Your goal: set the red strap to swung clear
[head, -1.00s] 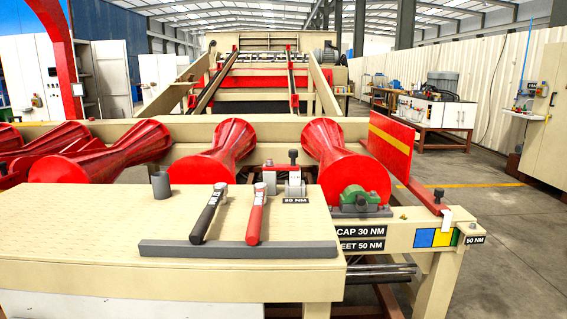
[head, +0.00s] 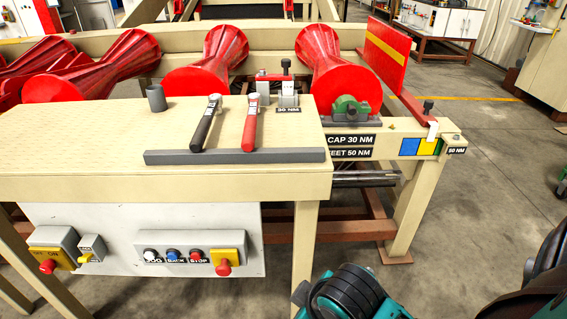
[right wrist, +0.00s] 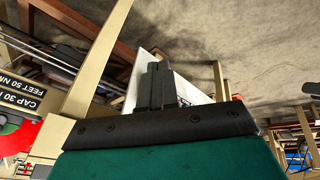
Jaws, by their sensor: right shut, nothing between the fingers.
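A short red strap (head: 270,77) lies across the top of a small grey fixture (head: 289,101) behind the bench's 30 NM label in the head view. A black knob (head: 286,65) stands upright at its right end. The strap appears to lie level over the fixture; its far side is hidden. My right gripper (right wrist: 156,70) shows in the right wrist view, shut and empty, away from the strap. In the head view only teal and black parts of my right arm show at the bottom right. My left gripper is not in view.
Two torque wrenches, black (head: 206,123) and red (head: 251,122), lie on the bench (head: 70,130) against a grey bar (head: 235,156). Red rollers (head: 338,80) stand behind. Floor at right is open.

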